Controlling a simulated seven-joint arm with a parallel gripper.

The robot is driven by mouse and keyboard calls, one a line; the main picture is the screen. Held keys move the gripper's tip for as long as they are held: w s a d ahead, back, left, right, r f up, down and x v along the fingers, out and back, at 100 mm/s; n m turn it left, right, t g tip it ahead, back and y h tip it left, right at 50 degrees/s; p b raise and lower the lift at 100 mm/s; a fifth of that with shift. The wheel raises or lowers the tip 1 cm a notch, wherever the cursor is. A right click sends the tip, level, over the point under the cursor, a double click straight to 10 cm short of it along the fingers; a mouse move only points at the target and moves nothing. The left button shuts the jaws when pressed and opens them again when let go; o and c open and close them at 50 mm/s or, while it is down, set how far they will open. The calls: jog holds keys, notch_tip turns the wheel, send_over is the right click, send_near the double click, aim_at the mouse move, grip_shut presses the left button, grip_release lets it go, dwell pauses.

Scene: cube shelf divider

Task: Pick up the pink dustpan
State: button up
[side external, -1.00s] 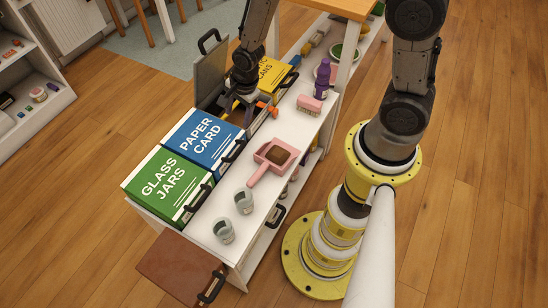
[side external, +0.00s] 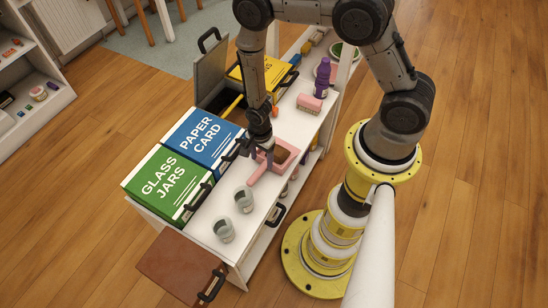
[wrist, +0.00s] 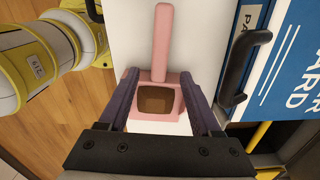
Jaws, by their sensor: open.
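The pink dustpan (side external: 284,153) lies on the white shelf top, with its handle toward the cups and brown dirt in its pan. In the wrist view the dustpan (wrist: 161,38) lies between the fingers, its handle pointing up the picture. My gripper (wrist: 159,80) is open, with one dark finger on each side of the pan's handle end. In the side view my gripper (side external: 262,150) is low over the dustpan and hides part of it. I cannot tell whether the fingers touch it.
Two grey cups (side external: 243,199) stand in front of the dustpan. A pink brush (side external: 309,103) and a purple bottle (side external: 322,78) are behind it. Blue (side external: 203,140) and green (side external: 167,185) lidded bins run along the left. Behind them an open bin holds something yellow (side external: 235,103).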

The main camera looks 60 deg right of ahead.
aim_at(261, 168)
jog(key=f, duration=0.4)
jog(key=shift+s+a, duration=0.1)
jog(key=shift+a, duration=0.3)
jog(key=shift+f, duration=0.55)
jog(key=shift+c, duration=0.3)
grip_shut()
